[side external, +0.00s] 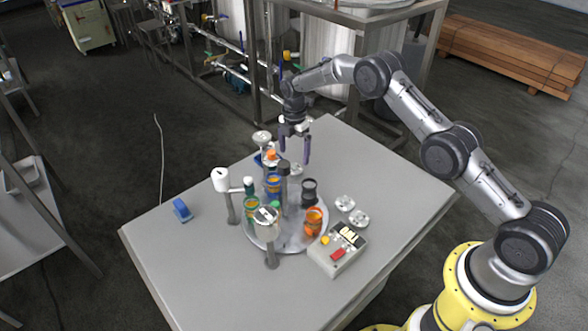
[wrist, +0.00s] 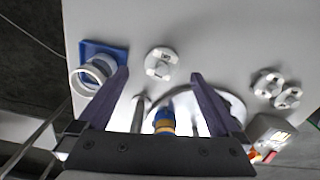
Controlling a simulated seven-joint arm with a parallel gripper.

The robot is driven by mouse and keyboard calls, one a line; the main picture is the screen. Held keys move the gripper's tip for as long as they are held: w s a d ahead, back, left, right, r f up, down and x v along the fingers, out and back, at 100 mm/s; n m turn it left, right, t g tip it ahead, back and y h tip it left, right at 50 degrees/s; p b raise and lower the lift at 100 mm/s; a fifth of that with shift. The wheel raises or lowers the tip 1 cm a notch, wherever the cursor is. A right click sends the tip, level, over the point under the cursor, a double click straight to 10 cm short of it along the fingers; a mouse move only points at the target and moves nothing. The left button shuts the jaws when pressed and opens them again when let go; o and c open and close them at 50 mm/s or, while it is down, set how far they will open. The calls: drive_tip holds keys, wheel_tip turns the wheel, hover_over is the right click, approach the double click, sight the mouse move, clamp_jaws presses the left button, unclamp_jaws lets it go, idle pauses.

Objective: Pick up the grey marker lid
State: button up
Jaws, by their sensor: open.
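Several pale grey round lids with raised tops lie on the table; I cannot tell for sure which is the grey marker lid. One lone lid (wrist: 160,63) shows in the wrist view just past and between my fingertips. It also shows in the side view (side external: 296,169), below my gripper. Two more lids, one (side external: 345,203) and another (side external: 360,218), lie side by side right of the round plate. My gripper (side external: 295,147) points down above the back of the table, open and empty. Its fingers (wrist: 160,76) are spread wide in the wrist view.
A round metal plate (side external: 290,248) carries jars, including an orange jar (side external: 314,221) and a black one (side external: 309,192), with posts around it. A control box (side external: 338,251) stands front right. A blue holder with a white ring (wrist: 97,70) is near the lone lid. A blue block (side external: 181,210) lies left.

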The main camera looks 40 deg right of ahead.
sight(294, 164)
drive_tip(key=shift+s+a+f, duration=0.1)
drive_tip(key=shift+s+f, duration=0.05)
drive_tip(key=shift+f, duration=1)
drive_tip(key=shift+s+a+f, duration=0.1)
drive_tip(key=shift+f, duration=1.05)
drive_tip(key=c, duration=1.3)
drive_tip(key=shift+c, duration=0.2)
